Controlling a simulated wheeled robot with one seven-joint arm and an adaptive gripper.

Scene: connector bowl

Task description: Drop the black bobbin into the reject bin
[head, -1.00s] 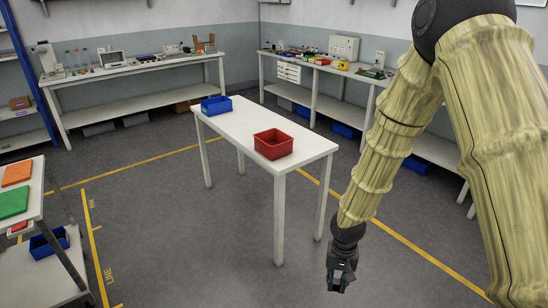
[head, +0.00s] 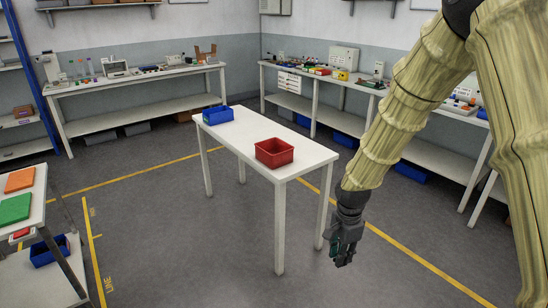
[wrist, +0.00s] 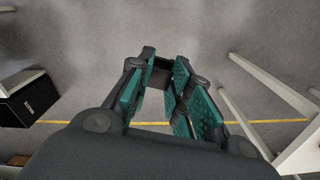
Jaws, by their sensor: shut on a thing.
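My gripper (head: 343,258) hangs low in the head view, right of the white table and below its top. In the wrist view my gripper (wrist: 163,68) has teal-padded fingers closed around a small dark piece, the black bobbin (wrist: 161,77), mostly hidden between them. A black box with pale lettering (wrist: 27,104) stands on the floor at the left of the wrist view, apart from the gripper; it may be the reject bin, but I cannot read the lettering surely.
The white table (head: 240,139) carries a blue bin (head: 218,115) and a red bin (head: 274,153). Table legs (wrist: 262,85) show at the right of the wrist view. A cart (head: 38,210) stands at the left. Open grey floor (head: 180,250) lies between.

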